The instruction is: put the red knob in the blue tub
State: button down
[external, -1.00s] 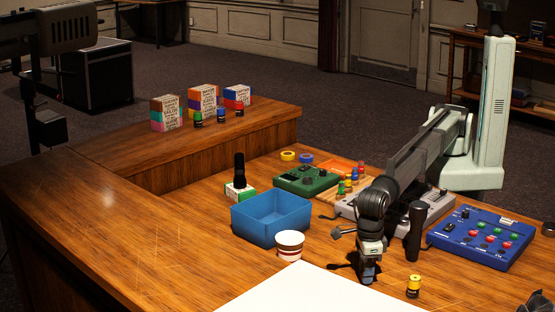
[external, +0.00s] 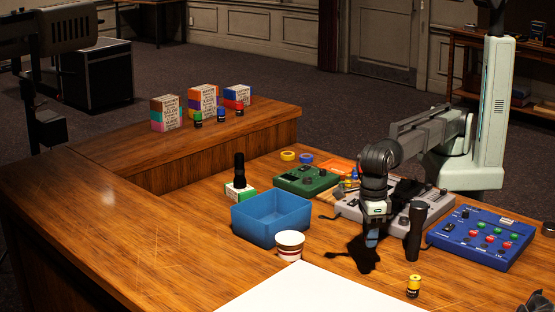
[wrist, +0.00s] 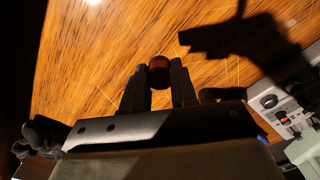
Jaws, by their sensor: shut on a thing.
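My gripper (external: 371,241) points down above the desk, to the right of the blue tub and clear of it. In the wrist view, its two fingers (wrist: 159,88) are shut on the red knob (wrist: 159,68), a round dark-red piece held at the tips. The external view does not show the knob clearly at the fingertips. The blue tub (external: 256,230) is an open rectangular box on the desk, left of my gripper. Its visible inside looks empty. The tub is not recognisable in the wrist view.
A white cup with a red band (external: 290,244) stands at the tub's front right corner. A black cylinder (external: 415,232) stands right of my gripper. A grey mixer (external: 432,208), green box (external: 305,180) and blue panel (external: 483,238) lie around. A yellow knob (external: 413,287) stands in front.

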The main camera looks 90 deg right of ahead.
aim_at(272, 220)
notch_tip(272, 220, up, 4)
jog(key=shift+w+d+r, duration=0.15)
jog(key=shift+r, duration=0.05)
jog(key=w+d+m, duration=0.3)
jog(key=w+d, duration=0.9)
jog(key=d, duration=0.3)
jog(key=w+d+m, duration=0.2)
jog(key=w+d, duration=1)
jog(key=d, duration=0.2)
jog(key=shift+s+d+f, duration=0.1)
jog(key=shift+f, duration=3.75)
jog(key=shift+s+d+f, duration=0.1)
jog(key=shift+f, duration=3.7)
jog(key=shift+f, duration=0.15)
jog(key=c, duration=0.9)
grip_release()
notch_tip(272, 220, up, 12)
jog(key=shift+r, duration=0.15)
